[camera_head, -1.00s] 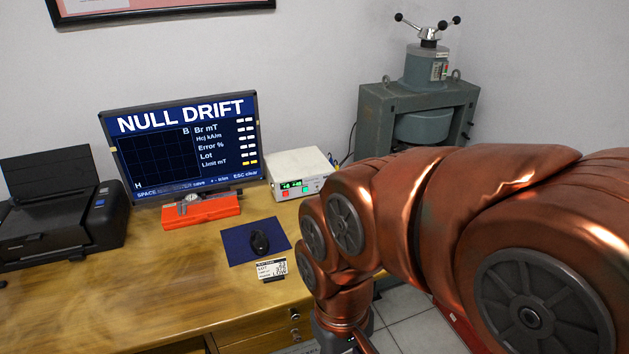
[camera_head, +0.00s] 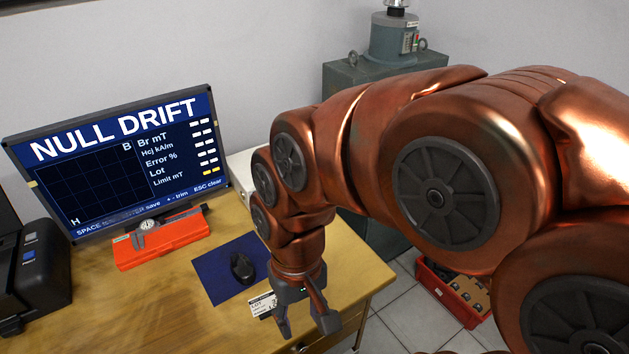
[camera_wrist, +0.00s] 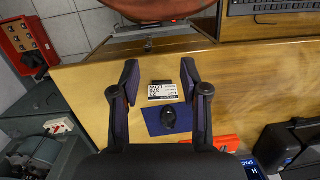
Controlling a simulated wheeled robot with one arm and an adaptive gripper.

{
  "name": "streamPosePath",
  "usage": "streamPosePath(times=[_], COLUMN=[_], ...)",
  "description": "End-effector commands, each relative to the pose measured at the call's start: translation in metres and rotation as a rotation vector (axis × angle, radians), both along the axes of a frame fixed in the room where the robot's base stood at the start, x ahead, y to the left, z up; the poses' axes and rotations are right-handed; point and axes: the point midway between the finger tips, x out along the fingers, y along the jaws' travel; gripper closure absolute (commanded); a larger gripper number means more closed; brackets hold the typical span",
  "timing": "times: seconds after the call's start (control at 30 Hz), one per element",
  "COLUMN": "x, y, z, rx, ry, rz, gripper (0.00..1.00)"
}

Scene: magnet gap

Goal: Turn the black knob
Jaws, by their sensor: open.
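No black knob can be made out clearly now. The white instrument box (camera_head: 240,168) shows only as a sliver behind my arm in the head view; its front panel is hidden. The grey-green press (camera_head: 345,95) stands at the back, its top handle mostly cut off by the upper edge. My gripper (camera_head: 306,326) is open and empty, pointing down above the desk's front right part. In the wrist view, its fingers (camera_wrist: 159,74) lie on either side of a small printed card (camera_wrist: 168,91), apparently above it.
A black mouse (camera_head: 242,267) lies on a blue mat (camera_head: 222,285) beside the gripper. A red case (camera_head: 160,240) with a caliper lies before the monitor (camera_head: 110,160). A printer (camera_head: 32,275) stands left. A red bin (camera_head: 437,290) of parts is on the floor.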

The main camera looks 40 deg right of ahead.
Motion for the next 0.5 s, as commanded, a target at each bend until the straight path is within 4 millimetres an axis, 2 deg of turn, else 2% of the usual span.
streamPosePath(times=[0.27,0.4,0.5], x=[0.100,0.155,0.194], y=[0.021,0.018,0.008], z=[-0.006,-0.007,-0.010], rx=[0.169,0.267,0.338], ry=[-0.066,-0.083,-0.083], rz=[-0.447,-0.712,-0.912], gripper=[0.55,0.55,0.55])
